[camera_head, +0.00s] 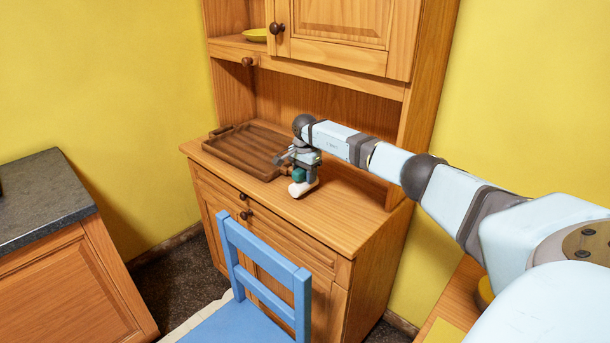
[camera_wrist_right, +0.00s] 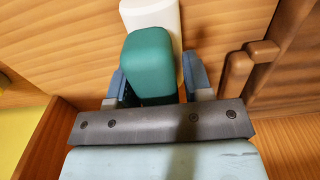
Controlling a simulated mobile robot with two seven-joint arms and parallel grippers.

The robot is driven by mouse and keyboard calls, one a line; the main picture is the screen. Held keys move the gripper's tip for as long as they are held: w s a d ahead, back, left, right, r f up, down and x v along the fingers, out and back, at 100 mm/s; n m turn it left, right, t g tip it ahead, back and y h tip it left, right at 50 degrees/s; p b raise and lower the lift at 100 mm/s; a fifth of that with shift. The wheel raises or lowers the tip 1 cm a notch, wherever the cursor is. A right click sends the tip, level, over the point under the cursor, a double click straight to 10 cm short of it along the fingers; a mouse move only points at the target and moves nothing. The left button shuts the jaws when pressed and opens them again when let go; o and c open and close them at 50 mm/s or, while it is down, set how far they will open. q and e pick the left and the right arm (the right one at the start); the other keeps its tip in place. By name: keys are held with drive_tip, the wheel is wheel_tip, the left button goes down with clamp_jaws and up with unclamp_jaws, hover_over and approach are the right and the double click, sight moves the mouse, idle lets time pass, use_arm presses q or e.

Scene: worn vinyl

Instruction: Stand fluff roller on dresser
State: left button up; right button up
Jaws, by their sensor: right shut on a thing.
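The fluff roller has a white roll (camera_head: 301,188) and a teal handle (camera_head: 298,174). My right gripper (camera_head: 300,168) is shut on the teal handle, with the white roll below the fingers. The roller is over the wooden dresser top (camera_head: 345,212), near its front edge; I cannot tell whether it touches the surface. In the right wrist view, the teal handle (camera_wrist_right: 150,62) sits between the two fingers of the gripper (camera_wrist_right: 156,82), and the white roll (camera_wrist_right: 155,14) shows beyond it. My left gripper is not in view.
A brown slatted wooden tray (camera_head: 240,152) lies on the dresser left of the roller. A blue chair (camera_head: 262,265) stands in front. A yellow dish (camera_head: 256,35) sits on the upper shelf. The dresser top right of the roller is clear. A dark-topped counter (camera_head: 40,200) is at left.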

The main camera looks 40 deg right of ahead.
drive_tip(key=shift+f+b, duration=0.55)
drive_tip(key=shift+f, duration=0.05)
idle(1.0)
drive_tip(key=o, duration=1)
drive_tip(key=shift+r, duration=0.2)
drive_tip(key=shift+r+p, duration=2.3)
drive_tip(key=shift+r, duration=1.55)
